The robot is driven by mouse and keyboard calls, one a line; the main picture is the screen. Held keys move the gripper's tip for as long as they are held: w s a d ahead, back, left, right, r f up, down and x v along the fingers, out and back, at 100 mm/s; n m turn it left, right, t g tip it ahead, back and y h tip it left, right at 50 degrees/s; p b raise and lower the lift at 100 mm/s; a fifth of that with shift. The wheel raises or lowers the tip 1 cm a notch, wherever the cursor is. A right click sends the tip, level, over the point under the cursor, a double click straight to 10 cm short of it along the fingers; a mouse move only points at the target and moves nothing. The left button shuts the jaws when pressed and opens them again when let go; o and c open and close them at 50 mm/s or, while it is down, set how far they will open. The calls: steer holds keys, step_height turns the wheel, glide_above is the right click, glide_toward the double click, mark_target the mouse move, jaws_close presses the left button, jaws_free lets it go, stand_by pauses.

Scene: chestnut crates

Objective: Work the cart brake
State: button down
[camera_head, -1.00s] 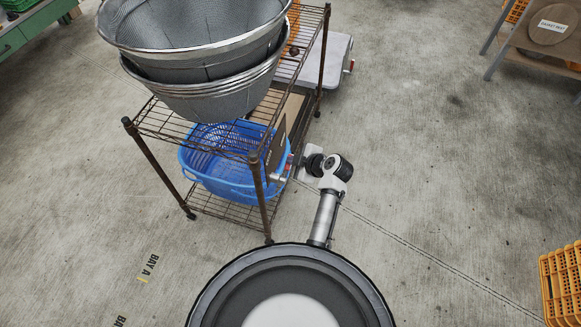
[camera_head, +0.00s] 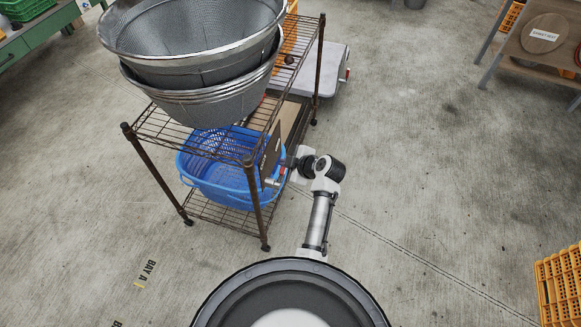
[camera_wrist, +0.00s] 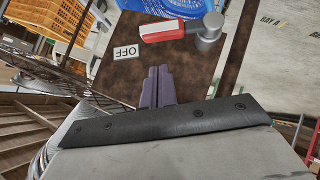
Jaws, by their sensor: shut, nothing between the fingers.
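The cart (camera_head: 160,178) is a brown wire rack on casters. A brown plate (camera_head: 270,152) is fixed to its right side, and this plate fills the middle of the wrist view (camera_wrist: 120,80). The brake lever, with a red-and-white handle (camera_wrist: 162,31) and a grey round pivot (camera_wrist: 208,30), is on the plate. A white OFF label (camera_wrist: 125,52) sits beside the handle. My gripper (camera_wrist: 158,72) is shut and empty, its purple fingers pointing at the plate, below the handle in the wrist view. Whether the fingertips touch the plate, I cannot tell.
Grey mesh bowls (camera_head: 200,90) are stacked on the cart's top shelf, and a blue basket (camera_head: 215,178) stands on the lower one. A grey platform (camera_head: 318,70) is behind the cart. An orange crate (camera_head: 558,285) is at far right.

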steer(key=b+v, duration=0.2)
steer(key=v, duration=0.8)
steer(key=shift+r, duration=0.5)
steer(key=shift+w, duration=0.15)
